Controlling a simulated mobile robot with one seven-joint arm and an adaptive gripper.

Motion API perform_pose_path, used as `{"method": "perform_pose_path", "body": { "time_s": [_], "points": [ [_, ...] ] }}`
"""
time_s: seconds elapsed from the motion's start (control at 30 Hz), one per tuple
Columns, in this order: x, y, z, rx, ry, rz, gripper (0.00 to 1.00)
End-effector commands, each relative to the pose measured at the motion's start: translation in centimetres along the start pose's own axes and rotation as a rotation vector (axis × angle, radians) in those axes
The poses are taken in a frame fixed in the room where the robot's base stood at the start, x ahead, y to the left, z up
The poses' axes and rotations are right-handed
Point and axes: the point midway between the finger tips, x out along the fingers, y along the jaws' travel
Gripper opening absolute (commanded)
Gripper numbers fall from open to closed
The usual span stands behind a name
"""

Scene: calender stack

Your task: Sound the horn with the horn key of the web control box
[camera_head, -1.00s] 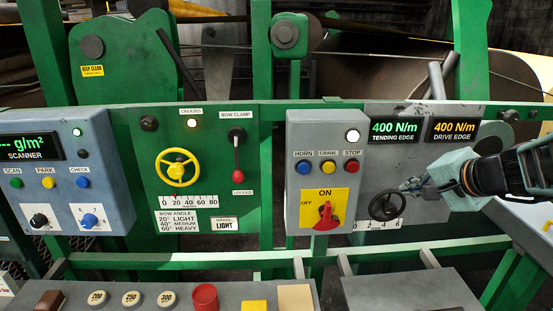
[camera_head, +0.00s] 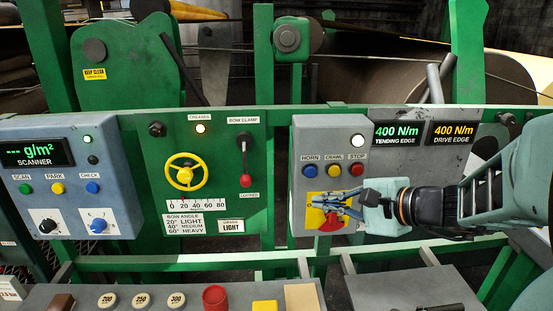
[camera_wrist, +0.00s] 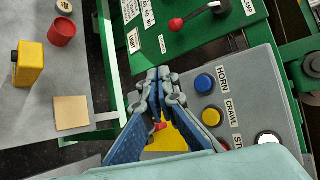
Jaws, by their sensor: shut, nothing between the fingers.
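The web control box (camera_head: 312,137) is a grey box on the green frame, with a white lamp at its upper right. Its blue horn key (camera_head: 310,171) sits at the left of a row, under the HORN label; it also shows in the wrist view (camera_wrist: 204,83). My gripper (camera_head: 316,200) reaches in from the right, shut and empty, in front of the yellow switch plate below the horn key. In the wrist view its fingertips (camera_wrist: 160,72) are together, left of the blue key and apart from it in the picture. My fingers partly hide the red rotary switch (camera_head: 331,222).
Beside the horn key are the yellow crawl key (camera_head: 335,171) and red stop key (camera_head: 357,169). A panel with a yellow handwheel (camera_head: 185,174) and a red-knobbed lever (camera_head: 245,180) stands left. A grey desk below holds a red cylinder (camera_head: 214,298) and a yellow block (camera_head: 265,306).

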Motion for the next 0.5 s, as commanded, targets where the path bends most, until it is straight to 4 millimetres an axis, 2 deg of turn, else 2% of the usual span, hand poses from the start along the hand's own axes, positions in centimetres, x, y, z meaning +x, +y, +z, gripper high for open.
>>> {"method": "perform_pose_path", "body": {
  "time_s": [0.17, 0.5],
  "points": [
    [0.5, -0.4, -0.4, -0.001, 0.000, 0.002, 0.00],
    [3.6, -2.8, -2.6, 0.000, -0.001, 0.003, 0.00]
  ]
}}
